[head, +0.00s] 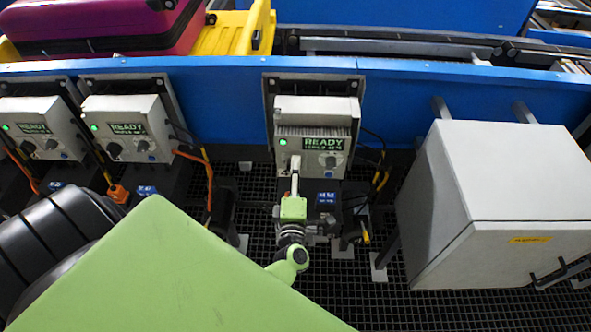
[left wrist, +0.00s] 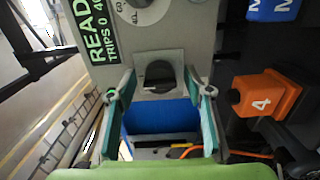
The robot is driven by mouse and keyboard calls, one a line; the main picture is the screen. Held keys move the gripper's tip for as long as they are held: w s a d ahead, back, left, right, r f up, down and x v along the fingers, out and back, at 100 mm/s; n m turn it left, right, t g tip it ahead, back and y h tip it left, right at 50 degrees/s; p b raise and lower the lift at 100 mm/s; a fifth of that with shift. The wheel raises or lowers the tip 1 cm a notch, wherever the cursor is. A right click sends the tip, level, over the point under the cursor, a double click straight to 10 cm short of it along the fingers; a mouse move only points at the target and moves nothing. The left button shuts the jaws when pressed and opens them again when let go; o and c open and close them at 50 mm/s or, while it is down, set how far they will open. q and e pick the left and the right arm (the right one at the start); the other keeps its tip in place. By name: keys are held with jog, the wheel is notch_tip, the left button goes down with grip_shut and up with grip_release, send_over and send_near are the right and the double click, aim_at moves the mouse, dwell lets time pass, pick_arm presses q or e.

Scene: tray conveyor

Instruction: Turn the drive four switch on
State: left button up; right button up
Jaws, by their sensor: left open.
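The drive unit with a light grey panel (head: 312,120) stands in the middle of the head view. Its display reads READY and a green lamp is lit at its left. My left gripper (head: 295,163) is in front of this panel and covers its lower left part. In the left wrist view its two fingers (left wrist: 160,82) are apart, one on each side of a dark switch knob (left wrist: 159,75) on a square plate. I cannot tell whether they touch it. An orange plug marked 4 (left wrist: 264,96) is right of the fingers. My right gripper is not in view.
Two similar units, one in the middle left (head: 127,125) and one at the far left (head: 38,128), also read READY. A large grey cabinet (head: 510,185) stands at the right. Cables hang beside the units. A blue conveyor side (head: 220,95) runs behind them. The floor is dark grating.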

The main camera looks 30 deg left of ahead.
pick_arm(q)
jog(key=v, duration=0.7)
jog(key=shift+s, duration=0.25)
jog(key=shift+d, duration=0.2)
